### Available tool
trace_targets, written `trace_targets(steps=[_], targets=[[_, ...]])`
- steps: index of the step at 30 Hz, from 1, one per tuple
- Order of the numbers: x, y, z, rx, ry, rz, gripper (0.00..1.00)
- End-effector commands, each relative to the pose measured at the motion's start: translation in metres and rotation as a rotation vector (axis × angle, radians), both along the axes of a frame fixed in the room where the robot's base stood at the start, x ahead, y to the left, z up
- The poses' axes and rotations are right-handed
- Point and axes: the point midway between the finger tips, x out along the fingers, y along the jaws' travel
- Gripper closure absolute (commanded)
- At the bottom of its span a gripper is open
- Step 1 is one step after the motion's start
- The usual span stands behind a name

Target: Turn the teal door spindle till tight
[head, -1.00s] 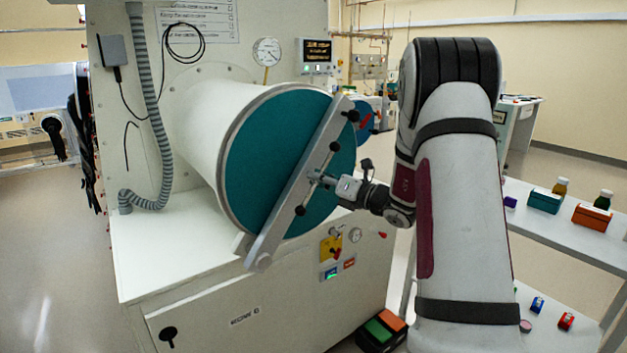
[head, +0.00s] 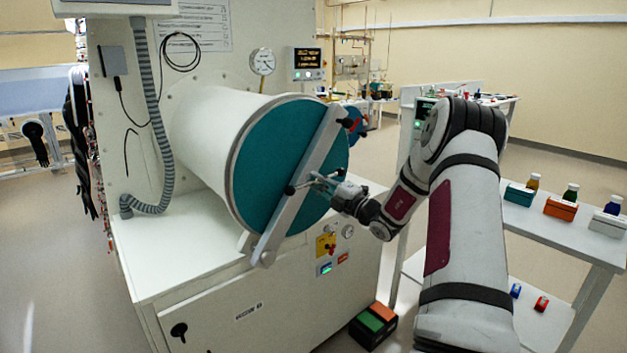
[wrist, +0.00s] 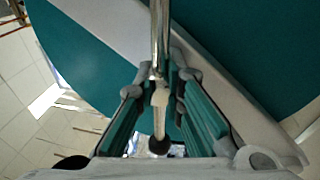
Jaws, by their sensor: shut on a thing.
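The round teal door (head: 268,150) closes the end of a white chamber cylinder. A grey bar (head: 283,217) crosses its face diagonally. At the bar's middle is the spindle with a thin metal cross-handle (head: 302,186). One black knob shows at the handle's left end; my gripper partly hides the rest. My gripper (head: 326,185) reaches in from the right and is shut on the spindle handle. In the wrist view, the metal rod (wrist: 159,40) runs between my teal-lined fingers (wrist: 160,100), with a dark knob (wrist: 158,147) near the palm.
A yellow switch panel (head: 326,244) is below the door on the white cabinet. A second small teal door with a red handle (head: 353,122) is behind it. A shelf (head: 560,230) with boxes and bottles stands at the right. A pedal box (head: 372,325) is on the floor.

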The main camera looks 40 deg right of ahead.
Motion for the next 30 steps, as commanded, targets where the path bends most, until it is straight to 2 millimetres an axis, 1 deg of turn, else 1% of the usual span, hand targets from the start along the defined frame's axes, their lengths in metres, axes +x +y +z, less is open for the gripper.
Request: trace_targets(steps=[1, 4, 30], targets=[[-0.0025, -0.0033, 0.0014, 0.047, 0.001, -0.003, 1.00], [-0.0028, -0.0048, 0.0009, 0.141, 0.005, -0.003, 1.00], [-0.0031, -0.0029, -0.0019, 0.969, 0.032, -0.003, 1.00]])
